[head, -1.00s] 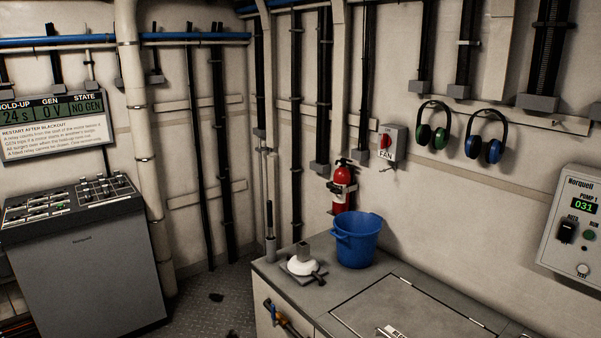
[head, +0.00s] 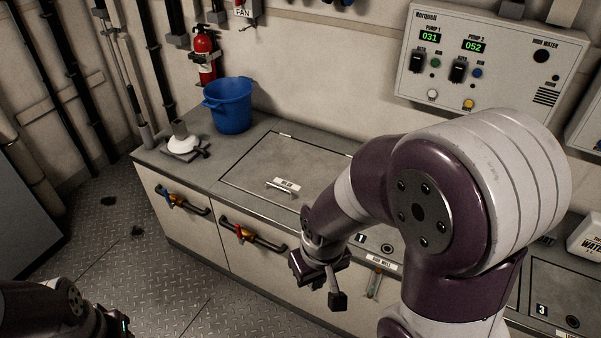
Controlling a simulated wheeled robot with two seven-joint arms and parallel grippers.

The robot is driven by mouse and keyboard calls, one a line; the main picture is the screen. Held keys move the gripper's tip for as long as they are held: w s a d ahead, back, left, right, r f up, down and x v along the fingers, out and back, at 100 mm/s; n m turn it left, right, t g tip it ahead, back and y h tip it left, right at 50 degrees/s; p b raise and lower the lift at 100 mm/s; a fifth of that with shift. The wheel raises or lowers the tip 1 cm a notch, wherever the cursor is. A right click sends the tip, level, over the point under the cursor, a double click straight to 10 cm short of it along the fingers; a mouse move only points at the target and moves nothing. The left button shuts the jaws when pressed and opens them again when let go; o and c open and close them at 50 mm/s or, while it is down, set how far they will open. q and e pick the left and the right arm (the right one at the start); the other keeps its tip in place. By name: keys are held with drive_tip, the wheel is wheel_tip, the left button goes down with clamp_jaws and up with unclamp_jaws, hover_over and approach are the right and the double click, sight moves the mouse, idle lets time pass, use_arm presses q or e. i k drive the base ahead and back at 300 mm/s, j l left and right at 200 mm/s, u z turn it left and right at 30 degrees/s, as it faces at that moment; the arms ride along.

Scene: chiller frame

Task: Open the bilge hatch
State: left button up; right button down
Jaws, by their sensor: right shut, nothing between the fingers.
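The bilge hatch (head: 265,160) is a grey rectangular lid lying flat and closed in the worktop. It has a small label, too small to read surely, and a metal bar handle (head: 281,190) near its front edge. My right arm covers the hatch's right part. My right gripper (head: 337,300) is shut and empty. It appears in front of the counter, below and right of the handle and apart from it. My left gripper (head: 118,325) is at the bottom left, far from the hatch. Its fingers are mostly cut off by the picture's edge.
A blue bucket (head: 229,105) and a white-domed fitting (head: 184,143) stand on the worktop left of the hatch. A pump panel (head: 485,60) hangs above.

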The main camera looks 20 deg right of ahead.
sight(284, 172)
drive_tip(key=i+z, duration=0.2)
drive_tip(key=z, duration=0.8)
drive_tip(key=i+j+z, duration=0.35)
drive_tip(key=i+j, duration=0.2)
drive_tip(key=j, duration=0.15)
drive_tip(key=i+j+z, duration=0.2)
drive_tip(key=j, duration=0.2)
drive_tip(key=i+j+z, duration=0.2)
drive_tip(key=j, duration=0.25)
